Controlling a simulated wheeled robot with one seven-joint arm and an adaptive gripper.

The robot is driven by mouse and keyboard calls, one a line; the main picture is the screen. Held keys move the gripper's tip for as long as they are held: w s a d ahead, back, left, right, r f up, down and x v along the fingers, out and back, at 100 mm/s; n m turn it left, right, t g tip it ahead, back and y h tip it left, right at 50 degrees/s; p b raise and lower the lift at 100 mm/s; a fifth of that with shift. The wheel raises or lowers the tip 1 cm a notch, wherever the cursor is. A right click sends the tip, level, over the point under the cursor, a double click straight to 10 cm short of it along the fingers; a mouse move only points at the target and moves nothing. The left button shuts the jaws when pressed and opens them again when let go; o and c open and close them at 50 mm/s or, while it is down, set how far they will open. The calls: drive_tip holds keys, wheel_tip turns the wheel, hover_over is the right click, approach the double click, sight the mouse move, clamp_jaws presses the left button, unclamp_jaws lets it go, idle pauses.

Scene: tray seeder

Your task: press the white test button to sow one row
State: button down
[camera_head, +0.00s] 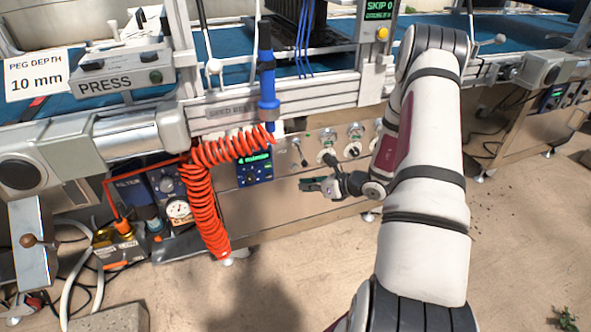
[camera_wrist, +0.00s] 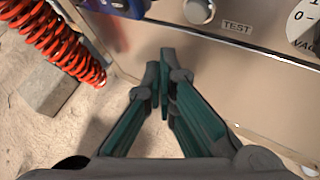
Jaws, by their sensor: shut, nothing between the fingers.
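The test button (camera_wrist: 199,11) is a pale round cap on the metal front panel, at the top of the wrist view and partly cut off by the frame edge. A TEST label (camera_wrist: 237,27) is beside it, to its right. In the head view I cannot pick the button out clearly on the panel. My gripper (camera_wrist: 160,70) is shut and empty, its dark green fingertips close together below and left of the button in the wrist view, apart from it. In the head view my gripper (camera_head: 308,185) is in front of the panel, below the row of knobs.
A blue control display (camera_head: 255,169) is left of my gripper. A coiled red hose (camera_head: 203,205) hangs further left. A rotary knob (camera_wrist: 304,27) is right of the TEST label. A grey block (camera_wrist: 48,88) lies on the floor. The floor before the panel is mostly clear.

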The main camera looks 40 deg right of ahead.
drive_tip(key=shift+w+d, duration=0.25)
drive_tip(key=shift+w, duration=0.65)
drive_tip(key=shift+w+d, duration=0.25)
drive_tip(key=shift+w, duration=0.6)
drive_tip(key=shift+w+d+b, duration=0.1)
drive_tip(key=shift+w+b, duration=0.2)
drive_tip(key=shift+w, duration=0.1)
drive_tip(key=shift+w+d, duration=0.15)
drive_tip(key=shift+w, duration=0.35)
idle(0.8)
drive_tip(key=shift+s, duration=0.15)
idle(0.3)
drive_tip(key=shift+s+a, duration=0.25)
drive_tip(key=shift+s, duration=0.6)
drive_tip(key=shift+s+a, duration=0.25)
drive_tip(key=shift+s, duration=0.55)
drive_tip(key=shift+s+a, duration=0.2)
drive_tip(key=shift+s, duration=0.55)
drive_tip(key=shift+s+a, duration=0.25)
drive_tip(key=shift+s, duration=0.55)
